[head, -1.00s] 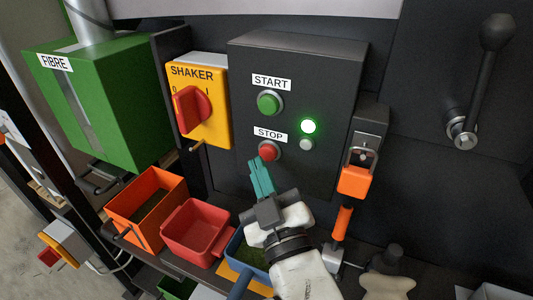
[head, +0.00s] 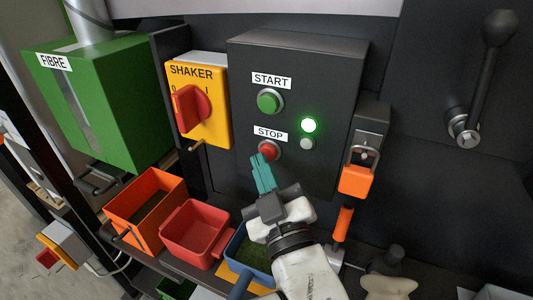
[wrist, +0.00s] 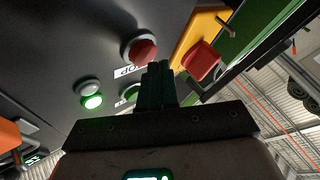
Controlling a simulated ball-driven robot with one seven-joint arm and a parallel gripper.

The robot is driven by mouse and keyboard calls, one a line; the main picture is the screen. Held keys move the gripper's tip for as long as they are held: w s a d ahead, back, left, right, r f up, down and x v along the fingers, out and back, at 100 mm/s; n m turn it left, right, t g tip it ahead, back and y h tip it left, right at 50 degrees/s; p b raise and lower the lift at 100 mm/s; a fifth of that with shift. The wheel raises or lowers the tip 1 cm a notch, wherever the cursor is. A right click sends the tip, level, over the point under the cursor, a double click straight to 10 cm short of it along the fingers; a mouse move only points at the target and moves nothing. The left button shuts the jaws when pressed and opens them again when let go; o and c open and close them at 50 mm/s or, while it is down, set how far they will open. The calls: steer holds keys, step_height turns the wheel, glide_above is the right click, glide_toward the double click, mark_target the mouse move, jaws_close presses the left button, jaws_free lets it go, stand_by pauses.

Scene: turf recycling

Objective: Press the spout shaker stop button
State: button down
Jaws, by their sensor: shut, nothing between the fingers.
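The red stop button (head: 268,152) sits under the STOP label on the dark control box (head: 310,70). The button also shows in the wrist view (wrist: 143,50), just beyond the fingertips. My gripper (head: 262,157) is shut and empty, its teal fingers pointing up at the button and overlapping its lower left edge in the head view. In the wrist view the fingertips (wrist: 156,64) appear just beside the button; I cannot tell whether they touch it. The green start button (head: 269,101) is above. A green lamp (head: 309,125) is lit beside them.
A yellow SHAKER switch box (head: 209,130) with a red knob is left of the control box. An orange padlock (head: 354,181) hangs at right. Orange (head: 170,189), red (head: 199,250) and blue (head: 233,243) bins stand below. A green FIBRE box (head: 130,110) is at far left.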

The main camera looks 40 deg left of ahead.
steer(key=shift+w+a+b, duration=0.1)
steer(key=shift+w+b, duration=0.25)
steer(key=shift+w, duration=0.1)
stand_by(0.5)
stand_by(0.3)
steer(key=shift+s+d+p, duration=0.2)
steer(key=shift+s+p, duration=0.15)
steer(key=shift+s, duration=0.5)
steer(key=s+p, duration=0.1)
steer(key=s, duration=0.1)
steer(key=s+d+p, duration=0.1)
steer(key=s, duration=0.2)
steer(key=shift+d, duration=0.1)
stand_by(0.8)
